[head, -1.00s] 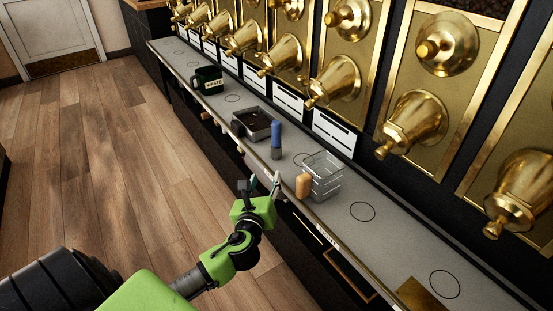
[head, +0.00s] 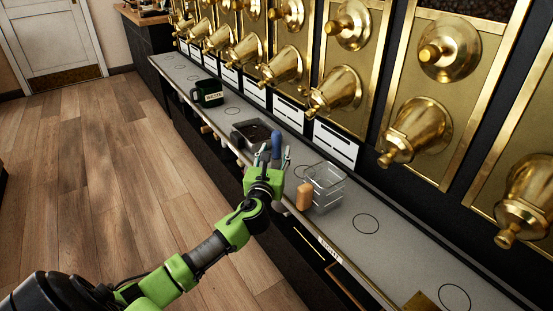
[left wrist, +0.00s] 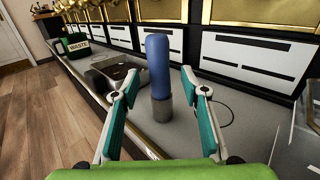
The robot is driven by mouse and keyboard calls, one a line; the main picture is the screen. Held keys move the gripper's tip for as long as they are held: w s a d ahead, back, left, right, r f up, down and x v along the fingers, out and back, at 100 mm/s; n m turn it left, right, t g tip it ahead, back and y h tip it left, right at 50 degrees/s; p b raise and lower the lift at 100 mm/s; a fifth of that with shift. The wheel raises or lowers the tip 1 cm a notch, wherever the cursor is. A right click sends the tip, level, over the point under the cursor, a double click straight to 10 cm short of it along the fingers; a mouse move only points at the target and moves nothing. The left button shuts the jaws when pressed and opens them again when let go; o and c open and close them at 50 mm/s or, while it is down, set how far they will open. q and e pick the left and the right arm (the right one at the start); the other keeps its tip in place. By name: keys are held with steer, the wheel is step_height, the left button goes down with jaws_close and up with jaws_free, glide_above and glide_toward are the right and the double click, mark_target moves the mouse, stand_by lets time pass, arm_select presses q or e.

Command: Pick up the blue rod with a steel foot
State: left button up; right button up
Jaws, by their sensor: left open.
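The blue rod (head: 276,144) stands upright on the grey counter. In the left wrist view the blue rod (left wrist: 158,62) shows its grey steel foot (left wrist: 162,108) resting on the counter. My left gripper (head: 275,158) is open in front of the rod. In the left wrist view its two fingers (left wrist: 158,88) are spread, with the rod showing between them, a little beyond the tips. Whether a finger touches the rod I cannot tell. In the head view the gripper hides the rod's lower part. My right gripper is not in view.
An orange block (head: 304,197) and a clear bin (head: 328,188) stand just right of the gripper. Brass dispensers (head: 333,92) line the back. The counter right of the clear bin is free.

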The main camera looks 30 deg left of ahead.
mark_target(275, 139)
arm_select(q)
steer(key=x, duration=0.3)
steer(key=shift+w+a+f, duration=0.1)
jaws_close()
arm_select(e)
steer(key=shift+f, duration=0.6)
arm_select(q)
steer(key=shift+r, duration=0.7)
steer(key=shift+r+p, duration=0.6)
steer(key=shift+r, duration=0.05)
steer(key=shift+r+p, duration=0.35)
steer(key=shift+r, duration=0.25)
steer(key=s+d+r+p, duration=0.5)
steer(key=s+r, duration=0.4)
steer(key=s, duration=0.4)
steer(key=shift+d, duration=0.15)
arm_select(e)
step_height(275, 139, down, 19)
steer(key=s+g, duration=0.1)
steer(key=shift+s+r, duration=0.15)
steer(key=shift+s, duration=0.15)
